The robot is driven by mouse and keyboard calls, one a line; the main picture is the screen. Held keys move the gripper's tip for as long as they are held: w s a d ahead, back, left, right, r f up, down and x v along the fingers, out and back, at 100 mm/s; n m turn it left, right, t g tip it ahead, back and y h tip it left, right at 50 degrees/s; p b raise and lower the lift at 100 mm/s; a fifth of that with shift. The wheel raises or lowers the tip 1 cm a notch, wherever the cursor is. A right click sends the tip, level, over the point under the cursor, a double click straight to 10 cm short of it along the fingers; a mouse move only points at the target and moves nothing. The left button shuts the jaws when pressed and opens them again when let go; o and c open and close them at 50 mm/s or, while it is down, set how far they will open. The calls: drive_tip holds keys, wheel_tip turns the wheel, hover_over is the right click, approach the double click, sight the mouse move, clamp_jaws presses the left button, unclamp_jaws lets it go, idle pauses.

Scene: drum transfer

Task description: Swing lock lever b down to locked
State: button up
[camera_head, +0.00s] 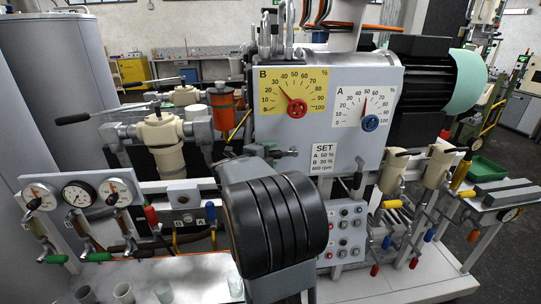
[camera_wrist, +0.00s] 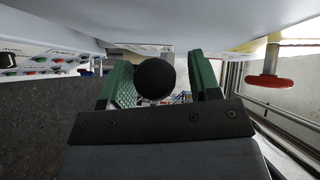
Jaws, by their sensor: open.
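In the wrist view my gripper (camera_wrist: 162,75) is open, with a green-lined finger on each side. A black ball knob (camera_wrist: 155,79) shows between the fingers, close to the left one, with a gap at the right one. It looks like a lever's end, but I cannot tell whether it is lever b. In the head view the yellow B dial (camera_head: 271,82) has a red knob (camera_head: 297,109). A small dark-handled lever (camera_head: 283,153) sticks out below it.
The white A dial (camera_head: 350,106) with a blue knob (camera_head: 370,123) is at right. A red knob (camera_wrist: 270,83) is right of my gripper in the wrist view. Pipes, gauges (camera_head: 77,194) and valves crowd the left. Cream valves (camera_head: 438,167) stand at right.

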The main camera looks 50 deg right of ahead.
drive_tip(key=shift+d, duration=0.15)
clamp_jaws()
idle(0.5)
